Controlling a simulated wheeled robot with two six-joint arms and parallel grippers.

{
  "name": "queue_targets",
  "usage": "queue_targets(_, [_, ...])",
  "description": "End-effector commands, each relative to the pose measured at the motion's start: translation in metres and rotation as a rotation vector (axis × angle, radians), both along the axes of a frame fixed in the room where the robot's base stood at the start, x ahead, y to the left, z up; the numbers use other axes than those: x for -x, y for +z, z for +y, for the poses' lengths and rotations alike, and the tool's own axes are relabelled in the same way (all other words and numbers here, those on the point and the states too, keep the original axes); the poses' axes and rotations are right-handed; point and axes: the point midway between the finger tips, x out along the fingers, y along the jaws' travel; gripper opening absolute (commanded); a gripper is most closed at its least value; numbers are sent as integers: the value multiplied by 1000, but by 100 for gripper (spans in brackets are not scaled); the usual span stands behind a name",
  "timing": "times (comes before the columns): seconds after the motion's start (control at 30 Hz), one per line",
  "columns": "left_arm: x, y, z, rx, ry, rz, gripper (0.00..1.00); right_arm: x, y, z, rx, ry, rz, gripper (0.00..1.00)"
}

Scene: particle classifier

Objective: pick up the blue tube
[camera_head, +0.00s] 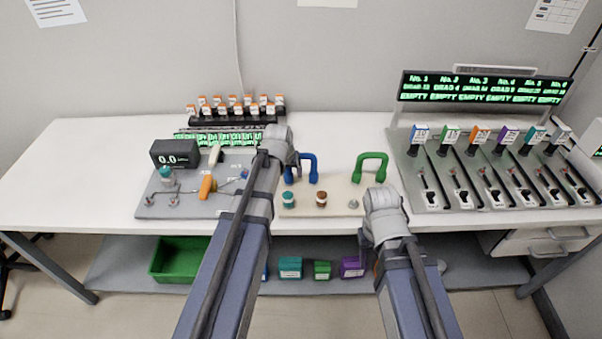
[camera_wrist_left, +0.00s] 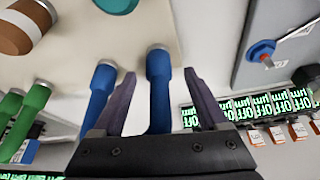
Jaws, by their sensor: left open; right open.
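The blue tube (camera_head: 312,165) is an arch standing on a beige panel, beside the green tube (camera_head: 372,163). My left gripper (camera_wrist_left: 160,75) is open in the left wrist view. One leg of the blue tube (camera_wrist_left: 158,95) shows between its fingers, and the other leg is outside the left finger; contact cannot be made out. In the head view my left wrist (camera_head: 277,142) is beside the blue tube and covers part of its left side. My right gripper (camera_head: 385,205) is in front of the panel, below the green tube; its fingers are hidden and it appears empty.
The beige panel (camera_head: 335,205) also carries teal and brown knobs. A grey panel (camera_head: 180,207) with a display and levers stands to the left, partly behind my left arm. A grey unit (camera_head: 440,200) with several levers stands at the right. The table's far left is clear.

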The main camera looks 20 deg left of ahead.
Motion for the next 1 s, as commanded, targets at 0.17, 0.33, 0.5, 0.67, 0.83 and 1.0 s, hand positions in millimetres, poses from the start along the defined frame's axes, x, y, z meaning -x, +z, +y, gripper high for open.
queue_targets(0.17, [0,1,0,0,0,0,69,0,1,0,0,0,0,50])
queue_targets(0.33, [0,1,0,0,0,0,50,0,1,0,0,0,0,50])
queue_targets(0.5, [0,1,0,0,0,0,31,0,1,0,0,0,0,50])
queue_targets(0.67, [0,1,0,0,0,0,13,0,1,0,0,0,0,50])
queue_targets(0.83, [0,1,0,0,0,0,0,0,1,0,0,0,0,50])
queue_targets(1.0, [0,1,0,0,0,0,0,0,1,0,0,0,0,50])
